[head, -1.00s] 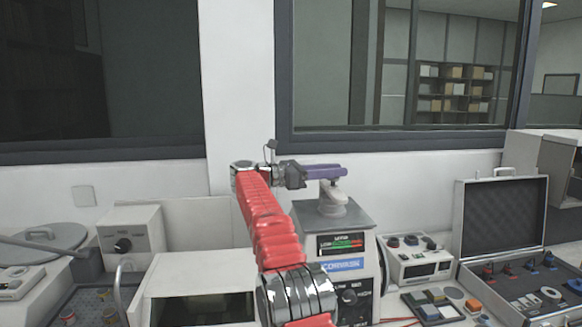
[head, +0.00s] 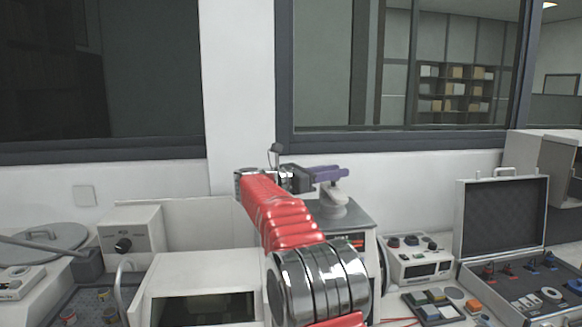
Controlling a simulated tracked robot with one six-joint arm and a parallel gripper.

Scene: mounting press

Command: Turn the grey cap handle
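The grey cap handle (head: 334,193) stands on its round base on top of the mounting press (head: 361,218), right of the picture's middle. My gripper (head: 338,173), with purple fingers, points right and lies level at the handle's upper end. The fingers overlap the top of the handle in this view. Whether they touch it or close around it cannot be told. The gap between the fingers does not show clearly. My red arm hides most of the press's front, including much of its display and controls.
A small control box (head: 418,268) stands right of the press, with an open case (head: 500,222) beyond it. A white box with a dark window (head: 205,268) stands to the left. A wall and windows are behind. The space above the press is open.

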